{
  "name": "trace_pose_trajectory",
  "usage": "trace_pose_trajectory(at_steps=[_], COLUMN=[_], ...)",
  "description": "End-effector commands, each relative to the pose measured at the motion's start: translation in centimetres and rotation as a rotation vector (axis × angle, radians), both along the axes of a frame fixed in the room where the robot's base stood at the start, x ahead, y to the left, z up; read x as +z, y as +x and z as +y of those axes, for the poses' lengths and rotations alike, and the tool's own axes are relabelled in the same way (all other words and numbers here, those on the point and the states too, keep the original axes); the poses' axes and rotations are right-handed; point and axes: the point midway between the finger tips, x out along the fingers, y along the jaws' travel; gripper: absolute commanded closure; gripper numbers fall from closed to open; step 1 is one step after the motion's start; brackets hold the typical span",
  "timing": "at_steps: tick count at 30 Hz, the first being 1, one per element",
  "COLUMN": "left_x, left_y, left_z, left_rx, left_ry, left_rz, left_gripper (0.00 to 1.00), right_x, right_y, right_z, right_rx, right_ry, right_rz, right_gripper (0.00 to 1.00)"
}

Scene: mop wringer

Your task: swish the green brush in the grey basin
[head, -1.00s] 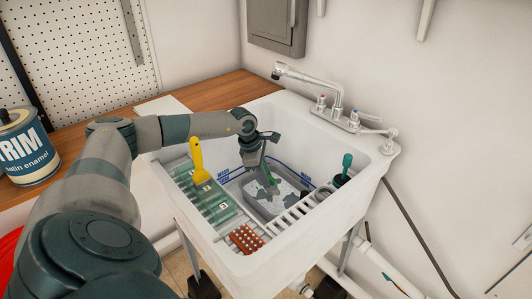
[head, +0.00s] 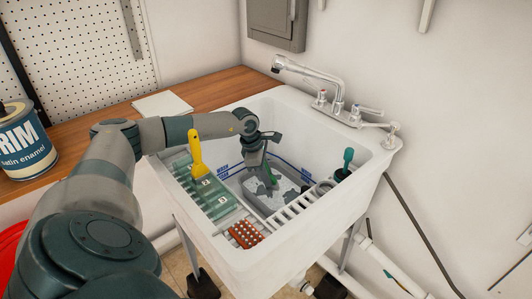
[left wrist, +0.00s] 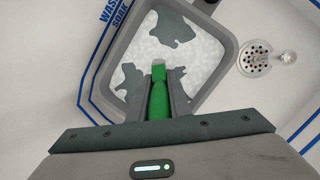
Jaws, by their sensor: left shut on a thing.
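My left gripper (left wrist: 158,98) is shut on the green brush (left wrist: 159,100), seen in the left wrist view between its two fingers. In the head view the gripper reaches down into the white sink, over the grey basin (head: 248,187). The basin also shows in the left wrist view (left wrist: 94,72), holding pale foamy liquid with dark grey patches. The brush's lower end points into the basin; how deep it sits in the liquid I cannot tell. My right gripper is in neither current view.
The white sink (head: 245,262) has a faucet (head: 318,84) at its back.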

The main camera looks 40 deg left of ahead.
Motion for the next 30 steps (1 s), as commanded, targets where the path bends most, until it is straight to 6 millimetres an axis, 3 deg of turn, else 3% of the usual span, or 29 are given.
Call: trace_pose_trajectory(at_steps=[7,18,30], left_x=[-0.1,0.1,0.1], left_y=[2.0,2.2,-0.6], left_z=[-0.2,-0.2,0.1], left_rx=[-0.001,-0.001,-0.001], left_ry=[-0.001,0.000,0.001], left_rz=[-0.002,-0.002,0.000], left_gripper=[1.00,1.00,1.00], right_x=[-0.8,-0.7,-0.1], right_y=[0.0,0.0,0.0], right_z=[0.0,0.0,0.0], right_rx=[0.000,0.000,0.000], right_ry=[0.000,0.000,0.000], right_rz=[-0.001,-0.001,-0.001], right_gripper=[0.69,0.69,0.69])
